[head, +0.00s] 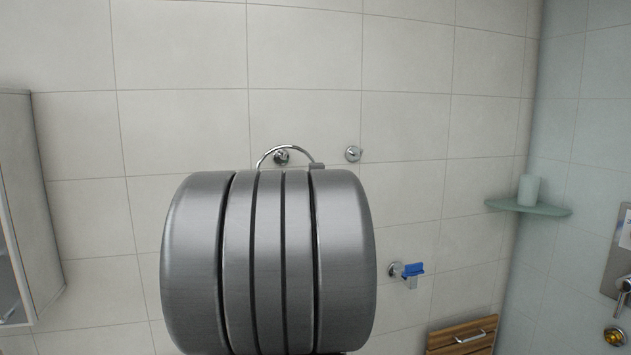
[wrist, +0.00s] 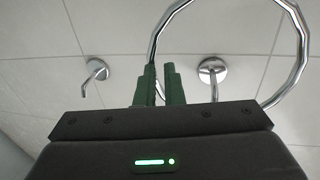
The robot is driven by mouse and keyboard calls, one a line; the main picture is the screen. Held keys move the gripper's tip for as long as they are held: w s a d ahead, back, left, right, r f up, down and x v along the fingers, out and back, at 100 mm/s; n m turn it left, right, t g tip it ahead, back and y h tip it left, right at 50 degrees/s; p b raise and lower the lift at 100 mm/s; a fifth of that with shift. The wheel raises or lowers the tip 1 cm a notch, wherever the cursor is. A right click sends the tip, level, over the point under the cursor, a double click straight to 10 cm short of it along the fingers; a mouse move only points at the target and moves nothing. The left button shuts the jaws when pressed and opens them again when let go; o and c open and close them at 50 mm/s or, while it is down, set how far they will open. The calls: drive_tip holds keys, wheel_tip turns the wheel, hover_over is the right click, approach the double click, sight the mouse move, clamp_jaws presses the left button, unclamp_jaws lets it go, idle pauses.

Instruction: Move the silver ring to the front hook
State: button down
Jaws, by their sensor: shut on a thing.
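The silver ring (wrist: 155,45) is a thin, shiny hoop. My gripper (wrist: 159,85) is shut on its rim in the wrist view. In the head view the ring's upper arc (head: 287,147) shows above my grey arm, with a fingertip (head: 317,166) at its right end; the rest is hidden. Two chrome hooks are on the wall. One hook (head: 281,157) appears inside the ring's outline and also shows in the wrist view (wrist: 212,72). I cannot tell whether the ring touches it. The other hook (head: 353,153) is bare, also in the wrist view (wrist: 96,70).
A chrome wall fitting with a blue piece (head: 411,270) is lower right. A glass corner shelf (head: 529,208) holds a pale cup (head: 528,190). A cabinet (head: 30,205) stands left. The tiled wall above the hooks is clear.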

drive_tip(key=shift+w+a+f+b, duration=0.1)
drive_tip(key=shift+w+a+b, duration=0.05)
drive_tip(key=shift+w+b, duration=0.65)
drive_tip(key=shift+w+a+f+b, duration=0.1)
drive_tip(key=shift+w+a+b, duration=0.05)
drive_tip(key=shift+w+b, duration=0.65)
drive_tip(key=shift+w+a+f+b, duration=0.1)
drive_tip(key=shift+w+f+b, duration=0.1)
drive_tip(key=shift+f+b, duration=0.75)
drive_tip(key=shift+r, duration=0.25)
drive_tip(key=shift+c, duration=1)
unclamp_jaws()
drive_tip(key=shift+s+d+p, duration=0.2)
drive_tip(key=shift+s+p, duration=0.4)
drive_tip(key=shift+s, duration=0.35)
